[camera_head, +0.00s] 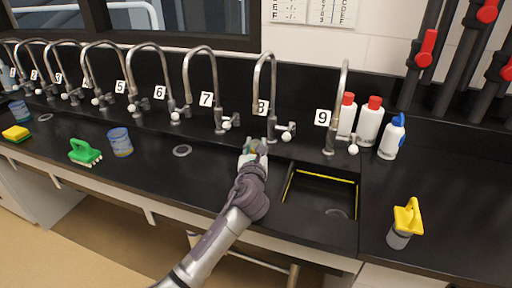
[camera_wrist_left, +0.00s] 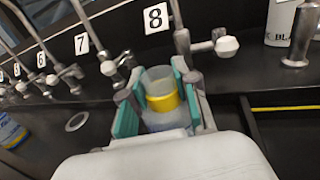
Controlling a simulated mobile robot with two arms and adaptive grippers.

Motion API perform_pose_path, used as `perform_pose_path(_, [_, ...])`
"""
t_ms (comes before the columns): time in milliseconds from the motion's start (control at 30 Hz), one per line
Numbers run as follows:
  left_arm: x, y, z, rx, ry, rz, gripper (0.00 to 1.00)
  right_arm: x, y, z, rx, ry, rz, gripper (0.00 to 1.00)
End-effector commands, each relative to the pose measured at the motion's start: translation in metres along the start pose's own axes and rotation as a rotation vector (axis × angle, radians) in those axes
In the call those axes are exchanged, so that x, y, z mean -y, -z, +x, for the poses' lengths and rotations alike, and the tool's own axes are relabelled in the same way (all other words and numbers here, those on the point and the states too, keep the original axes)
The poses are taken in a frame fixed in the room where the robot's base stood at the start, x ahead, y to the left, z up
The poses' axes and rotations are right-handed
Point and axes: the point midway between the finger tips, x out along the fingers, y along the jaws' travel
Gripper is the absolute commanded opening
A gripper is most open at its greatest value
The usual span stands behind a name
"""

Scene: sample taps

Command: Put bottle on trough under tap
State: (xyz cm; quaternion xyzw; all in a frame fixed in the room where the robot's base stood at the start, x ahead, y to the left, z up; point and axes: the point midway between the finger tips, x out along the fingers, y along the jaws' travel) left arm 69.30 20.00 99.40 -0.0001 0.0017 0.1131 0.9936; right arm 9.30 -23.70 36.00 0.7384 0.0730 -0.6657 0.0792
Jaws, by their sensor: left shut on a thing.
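My left gripper (camera_head: 255,150) reaches over the black counter to just in front of tap 8 (camera_head: 265,95). In the left wrist view my left gripper (camera_wrist_left: 155,100) has its green-padded fingers on both sides of a clear bottle (camera_wrist_left: 158,77) with a yellow band. The bottle looks upright; its base is hidden by the gripper. In the head view the bottle is mostly hidden by the gripper. The trough (camera_head: 357,205), a sunken basin with yellow edge lines, lies to the right of the gripper, below tap 9 (camera_head: 338,100). My right gripper is not in view.
White bottles with red caps (camera_head: 370,122) and one with a blue cap (camera_head: 392,138) stand behind right. A green brush (camera_head: 85,152), a blue cup (camera_head: 120,142) and a yellow sponge (camera_head: 16,133) are left.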

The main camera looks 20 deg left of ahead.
Motion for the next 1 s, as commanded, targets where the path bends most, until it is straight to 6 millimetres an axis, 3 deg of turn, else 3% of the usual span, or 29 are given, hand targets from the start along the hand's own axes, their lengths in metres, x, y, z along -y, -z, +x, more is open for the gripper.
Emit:
perform_pose_path(333, [0.000,0.004,0.000,0.002,0.000,0.000,0.00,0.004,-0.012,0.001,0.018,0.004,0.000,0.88])
perform_pose_path(367, [0.000,0.004,0.000,0.002,0.000,0.000,0.32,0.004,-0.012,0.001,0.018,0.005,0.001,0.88])
perform_pose_path(500, [0.000,0.004,0.000,0.002,0.000,0.000,0.55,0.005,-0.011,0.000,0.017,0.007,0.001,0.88])
perform_pose_path(867, [0.001,0.000,0.000,0.002,0.001,-0.001,0.55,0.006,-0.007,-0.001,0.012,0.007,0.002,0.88])
perform_pose_path(1000, [0.000,0.002,-0.019,0.001,0.001,0.001,0.55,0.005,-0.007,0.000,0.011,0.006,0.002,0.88])
